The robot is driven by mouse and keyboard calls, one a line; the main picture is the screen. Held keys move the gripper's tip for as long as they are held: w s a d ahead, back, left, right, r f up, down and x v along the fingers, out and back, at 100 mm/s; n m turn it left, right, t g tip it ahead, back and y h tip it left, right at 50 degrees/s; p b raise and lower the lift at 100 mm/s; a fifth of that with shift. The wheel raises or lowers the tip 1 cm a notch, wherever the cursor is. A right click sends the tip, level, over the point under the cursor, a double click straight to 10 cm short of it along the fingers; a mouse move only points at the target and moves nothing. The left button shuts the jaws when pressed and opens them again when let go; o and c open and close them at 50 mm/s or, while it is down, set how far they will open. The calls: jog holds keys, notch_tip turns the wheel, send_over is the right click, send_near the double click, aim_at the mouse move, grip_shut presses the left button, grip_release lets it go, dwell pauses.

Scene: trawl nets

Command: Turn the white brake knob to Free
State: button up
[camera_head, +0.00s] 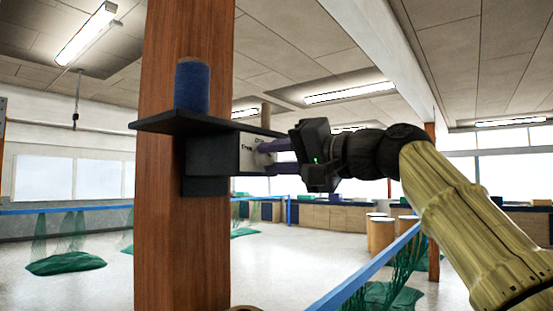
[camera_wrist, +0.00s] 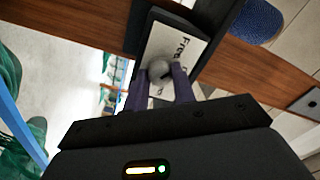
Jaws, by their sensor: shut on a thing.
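The pale, rounded brake knob (camera_wrist: 158,69) sits on the white label plate (camera_wrist: 165,38) of a dark box in the wrist view. The word "Free" is printed on the plate, just to the right of the knob; other lettering is partly hidden by my fingers. My gripper (camera_wrist: 160,78) has its two purple fingers on either side of the knob, shut on it. In the head view my gripper (camera_head: 268,149) reaches from the right to the plate (camera_head: 246,153), and the fingers hide most of the knob. Which way the knob points cannot be told.
The dark box (camera_head: 208,160) is fixed to a wooden post (camera_head: 160,235) under a dark shelf (camera_head: 160,122). A blue spool (camera_head: 192,87) stands on the shelf. A blue rail (camera_head: 365,267) with green netting runs below my arm.

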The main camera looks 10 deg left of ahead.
jog(key=o, duration=1)
jog(key=shift+a, duration=0.1)
jog(key=shift+s+d+f+b, duration=0.15)
jog(key=shift+d+b, duration=0.15)
jog(key=shift+d, duration=0.2)
jog(key=b+v, duration=0.5)
jog(key=v, duration=1.1)
jog(key=shift+s+d, duration=0.15)
jog(key=shift+d, duration=0.05)
